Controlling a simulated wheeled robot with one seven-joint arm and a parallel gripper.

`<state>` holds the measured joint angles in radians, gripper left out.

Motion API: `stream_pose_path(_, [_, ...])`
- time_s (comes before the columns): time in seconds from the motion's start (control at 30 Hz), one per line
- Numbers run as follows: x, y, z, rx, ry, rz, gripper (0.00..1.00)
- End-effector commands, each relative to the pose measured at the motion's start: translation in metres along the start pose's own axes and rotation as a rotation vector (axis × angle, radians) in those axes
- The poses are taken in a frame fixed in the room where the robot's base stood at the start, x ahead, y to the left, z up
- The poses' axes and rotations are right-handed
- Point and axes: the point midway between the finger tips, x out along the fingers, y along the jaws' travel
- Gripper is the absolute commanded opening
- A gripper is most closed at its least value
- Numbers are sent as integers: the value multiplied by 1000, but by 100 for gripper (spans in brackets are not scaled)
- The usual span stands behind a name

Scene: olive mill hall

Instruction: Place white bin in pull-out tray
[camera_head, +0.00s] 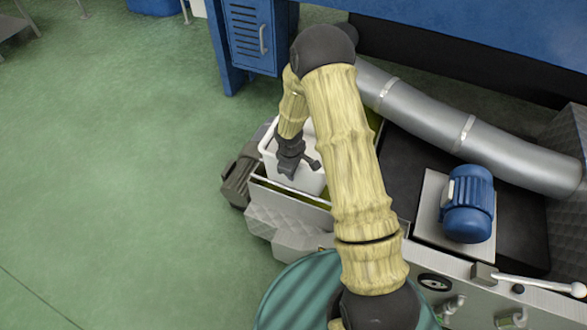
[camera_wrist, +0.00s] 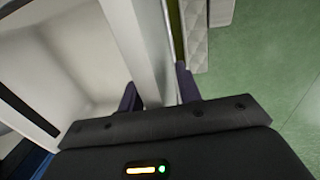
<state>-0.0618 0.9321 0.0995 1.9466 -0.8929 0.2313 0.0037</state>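The white bin (camera_head: 311,180) is in or just above the pull-out tray (camera_head: 285,193), a metal tray with a yellow-green inside; I cannot tell whether it rests on the tray floor. My gripper (camera_head: 297,168) is at the bin's near-left side, pointing down. In the wrist view my gripper (camera_wrist: 160,92) has one dark finger inside the bin (camera_wrist: 80,55) and one outside, with the bin's wall between them and close to both. The tray's green edge and textured metal side show just beyond that wall. My arm hides part of the bin and tray in the head view.
A silver pipe (camera_head: 430,118) and a blue motor (camera_head: 468,205) lie to the right on the machine. A blue cabinet (camera_head: 250,35) stands behind. The green floor (camera_head: 110,170) on the left is clear.

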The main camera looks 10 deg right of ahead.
Motion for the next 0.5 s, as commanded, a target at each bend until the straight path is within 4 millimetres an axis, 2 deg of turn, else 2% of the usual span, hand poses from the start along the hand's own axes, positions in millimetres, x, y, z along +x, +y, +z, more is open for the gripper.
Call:
stream_pose_path(0.17, [-5, 1, 0, 0, 0, 0, 34])
stream_pose_path(0.27, [-16, 2, 0, 0, 2, 1, 34])
stream_pose_path(0.5, [-62, 2, 0, 1, 2, 2, 34])
